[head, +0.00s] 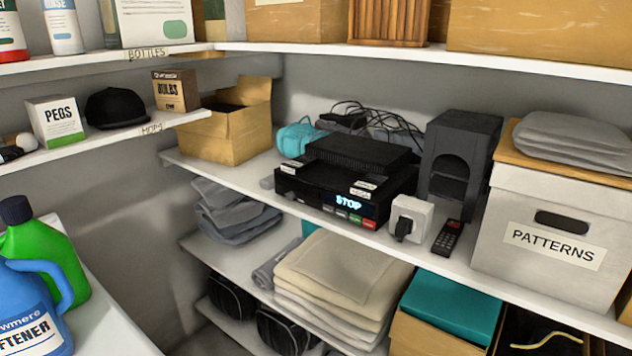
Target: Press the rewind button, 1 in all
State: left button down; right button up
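Small white labels (363,188) lie on the deck's top front edge. A second black box (360,152) rests on top of the deck. Neither of my grippers is in view.
A white plug adapter (411,219) and a black remote (448,238) stand right of the deck. Beyond them are a dark speaker-like box (460,165) and a PATTERNS box (545,240). A cardboard box (228,130) is at left. Folded cloths (335,280) lie below.

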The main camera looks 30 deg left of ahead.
aim_at(342, 215)
jog(key=j+u, duration=0.2)
jog(key=u, duration=0.6)
